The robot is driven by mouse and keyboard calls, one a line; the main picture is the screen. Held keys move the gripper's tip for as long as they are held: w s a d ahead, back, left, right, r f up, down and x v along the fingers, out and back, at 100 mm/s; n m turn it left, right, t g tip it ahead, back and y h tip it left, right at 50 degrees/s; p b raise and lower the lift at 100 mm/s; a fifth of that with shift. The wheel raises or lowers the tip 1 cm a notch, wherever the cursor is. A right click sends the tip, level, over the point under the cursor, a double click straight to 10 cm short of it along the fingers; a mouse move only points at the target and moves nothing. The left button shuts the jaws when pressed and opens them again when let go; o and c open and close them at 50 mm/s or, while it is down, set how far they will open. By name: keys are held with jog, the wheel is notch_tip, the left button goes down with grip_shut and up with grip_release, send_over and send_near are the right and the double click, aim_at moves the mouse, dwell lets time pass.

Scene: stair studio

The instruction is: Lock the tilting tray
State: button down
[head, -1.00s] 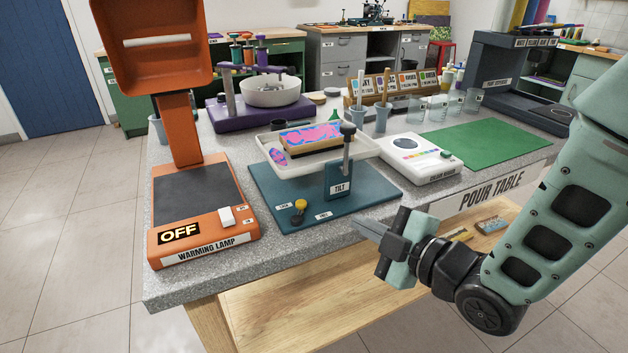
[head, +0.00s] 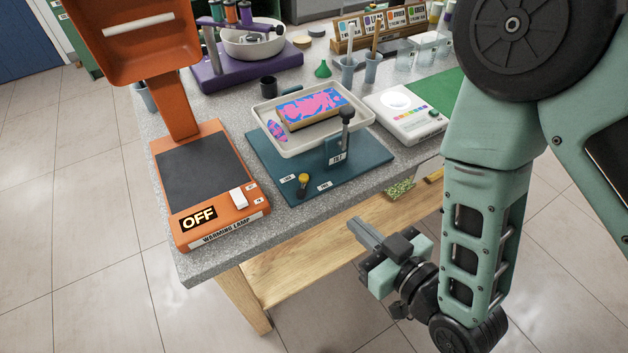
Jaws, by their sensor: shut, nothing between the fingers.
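The tilting tray (head: 352,136) is a white shallow tray on a teal base plate (head: 350,178) near the table's front edge. A block with a pink and blue top (head: 311,106) and a small pink and blue oval piece (head: 277,131) lie in it. A black-knobbed lever (head: 346,120) stands at the post labelled TILT. A small yellow-topped knob (head: 303,180) sits at the plate's front between two small labels, too small to read. My gripper (head: 357,228) is shut and empty, in front of the table edge and apart from the tray.
An orange warming lamp (head: 200,175) showing OFF stands left of the plate. A white device with colour buttons (head: 398,115) stands to the right. Floor is open in front of the table.

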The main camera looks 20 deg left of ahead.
jog(key=b, duration=0.4)
send_near(307, 180)
jog(key=x, duration=0.7)
jog(key=shift+s, duration=0.1)
